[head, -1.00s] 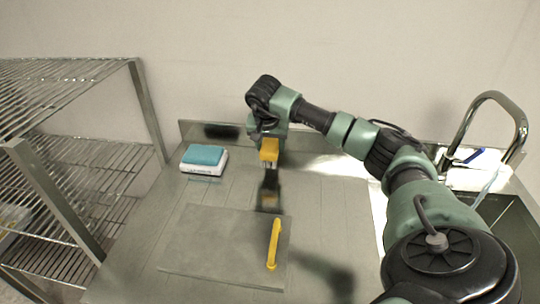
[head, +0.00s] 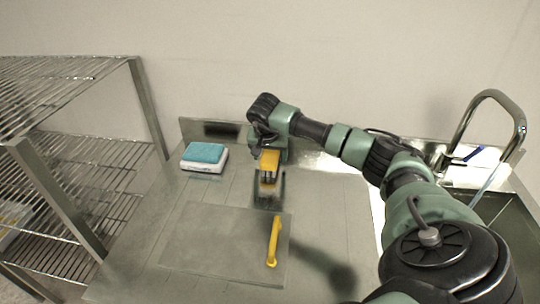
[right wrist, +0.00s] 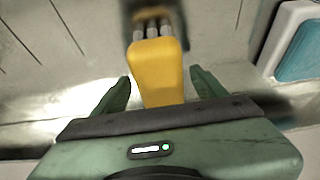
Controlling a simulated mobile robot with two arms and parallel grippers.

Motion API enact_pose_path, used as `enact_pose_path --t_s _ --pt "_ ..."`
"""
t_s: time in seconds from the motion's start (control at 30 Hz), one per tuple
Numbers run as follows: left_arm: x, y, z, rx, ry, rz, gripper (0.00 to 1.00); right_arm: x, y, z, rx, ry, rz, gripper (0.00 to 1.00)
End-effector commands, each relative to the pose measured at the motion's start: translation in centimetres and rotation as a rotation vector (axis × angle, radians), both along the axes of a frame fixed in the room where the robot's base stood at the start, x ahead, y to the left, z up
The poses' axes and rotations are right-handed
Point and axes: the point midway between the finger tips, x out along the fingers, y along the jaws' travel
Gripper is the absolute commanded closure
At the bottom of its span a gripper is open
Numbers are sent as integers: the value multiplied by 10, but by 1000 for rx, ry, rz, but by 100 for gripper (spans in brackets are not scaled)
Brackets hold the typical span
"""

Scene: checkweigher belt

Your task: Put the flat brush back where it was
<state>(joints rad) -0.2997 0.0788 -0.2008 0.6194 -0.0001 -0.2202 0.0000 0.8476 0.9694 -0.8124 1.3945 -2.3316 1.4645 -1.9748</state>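The flat brush (head: 269,161) has a yellow body with grey bristle tufts pointing down. It stands upright over a dark patch on the counter at the back. Whether its bristles touch the surface is hard to tell. My right gripper (head: 266,142) is above and behind it. In the right wrist view the brush (right wrist: 157,72) lies between the two green fingers of the right gripper (right wrist: 160,88), with a narrow gap on each side, so the gripper looks open around it. My left gripper is not in view.
A yellow bar-like handle (head: 274,242) lies on the right edge of a grey board (head: 210,240). A white box with a teal top (head: 205,156) stands back left. A wire rack (head: 85,185) is at left, a sink with tap (head: 520,130) at right.

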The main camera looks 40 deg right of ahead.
Motion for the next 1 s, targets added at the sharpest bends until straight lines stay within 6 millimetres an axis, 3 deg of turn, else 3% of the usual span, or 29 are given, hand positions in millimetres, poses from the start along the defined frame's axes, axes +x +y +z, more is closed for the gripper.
enact_pose_path --t_s 0.33,0.7,1.0 --pt "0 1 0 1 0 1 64 -1 3 12 0 -3 1 28" --pt "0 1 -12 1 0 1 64 -20 26 83 0 -5 2 28" --pt "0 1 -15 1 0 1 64 -28 35 113 0 0 0 28"
